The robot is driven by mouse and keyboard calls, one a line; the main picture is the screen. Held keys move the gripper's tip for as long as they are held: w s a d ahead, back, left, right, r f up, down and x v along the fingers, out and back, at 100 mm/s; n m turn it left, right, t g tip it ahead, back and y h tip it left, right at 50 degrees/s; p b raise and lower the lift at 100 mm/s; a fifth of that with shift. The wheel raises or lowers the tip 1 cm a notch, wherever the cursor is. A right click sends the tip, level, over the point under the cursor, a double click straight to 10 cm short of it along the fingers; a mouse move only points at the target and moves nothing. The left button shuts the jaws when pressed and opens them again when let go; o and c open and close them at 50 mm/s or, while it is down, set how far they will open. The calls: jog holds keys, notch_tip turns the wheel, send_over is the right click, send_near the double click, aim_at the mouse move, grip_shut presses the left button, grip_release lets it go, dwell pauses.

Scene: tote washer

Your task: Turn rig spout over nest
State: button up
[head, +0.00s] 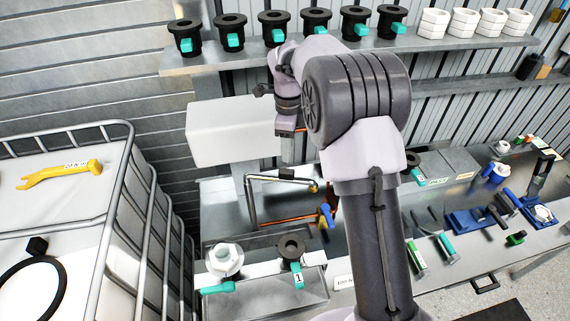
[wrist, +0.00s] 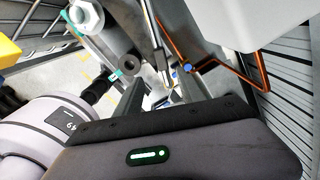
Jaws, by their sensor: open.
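The rig spout (head: 272,178) is a bent silver pipe rising from the bench with a dark sleeve on its arm and a brass tip at right. In the wrist view the silver pipe (wrist: 153,35) runs down toward the space between my fingers. The nest is not clearly identifiable; a black ring-shaped fitting marked 1 (head: 291,250) and a white hex-nut fitting (head: 225,259) stand on the block in front. My gripper (head: 290,131) is open, above and behind the spout, partly hidden by my arm. Its two fingers show in the wrist view (wrist: 165,95); contact with the pipe is unclear.
A white box (head: 235,132) is beside my gripper. A copper pipe (head: 285,218) with a blue handle (head: 326,215) runs below the spout. A caged tank (head: 60,220) stands left. A shelf (head: 200,65) of black fittings is behind. Tools and clamps (head: 470,220) crowd the right bench.

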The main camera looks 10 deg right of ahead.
aim_at(286, 170)
notch_tip(286, 170, down, 10)
jog(key=shift+w+a+f+p, duration=0.1)
jog(key=shift+w+p, duration=0.05)
jog(key=shift+p, duration=0.55)
jog(key=shift+w+a+f, duration=0.1)
jog(key=shift+w+f, duration=0.05)
jog(key=shift+f, duration=0.35)
grip_shut()
jog(key=shift+r, duration=0.15)
